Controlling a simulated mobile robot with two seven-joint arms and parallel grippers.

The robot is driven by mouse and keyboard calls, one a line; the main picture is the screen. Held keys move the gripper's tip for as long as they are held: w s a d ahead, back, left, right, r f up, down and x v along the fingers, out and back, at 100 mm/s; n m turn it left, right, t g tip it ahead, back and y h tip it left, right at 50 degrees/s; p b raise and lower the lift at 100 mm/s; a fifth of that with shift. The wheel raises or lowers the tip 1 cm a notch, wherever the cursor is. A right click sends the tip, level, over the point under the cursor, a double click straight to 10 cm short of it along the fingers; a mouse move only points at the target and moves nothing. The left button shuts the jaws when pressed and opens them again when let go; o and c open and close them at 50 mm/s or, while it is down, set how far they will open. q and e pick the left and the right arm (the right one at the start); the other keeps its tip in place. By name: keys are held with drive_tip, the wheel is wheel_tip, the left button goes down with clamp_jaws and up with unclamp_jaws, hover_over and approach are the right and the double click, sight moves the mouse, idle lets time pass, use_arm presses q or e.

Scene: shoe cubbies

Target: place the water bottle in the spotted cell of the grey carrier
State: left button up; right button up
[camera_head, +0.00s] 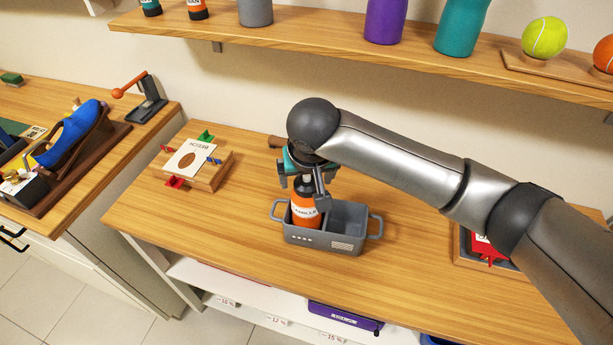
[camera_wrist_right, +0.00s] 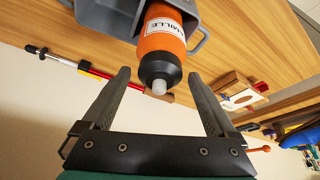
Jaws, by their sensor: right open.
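The water bottle (camera_head: 304,210) is orange with a black top and a white label. It stands upright in the left cell of the grey carrier (camera_head: 322,243), its lower part hidden by the front wall. White dots mark the wall below that cell; a striped patch marks the wall below the empty right cell (camera_head: 347,215). My right gripper (camera_head: 303,190) is open at the bottle's top. In the right wrist view the bottle's black cap (camera_wrist_right: 159,68) lies between the spread fingertips, with gaps on both sides. My left gripper is not in view.
A wooden block with a card and coloured clips (camera_head: 195,163) lies to the left. A tray with a red item (camera_head: 485,248) is at the right, partly behind my arm. A shelf (camera_head: 330,44) with bottles and balls runs above. The table in front of the carrier is clear.

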drive_tip(key=shift+r, duration=0.1)
drive_tip(key=p+v, duration=0.2)
drive_tip(key=v, duration=1)
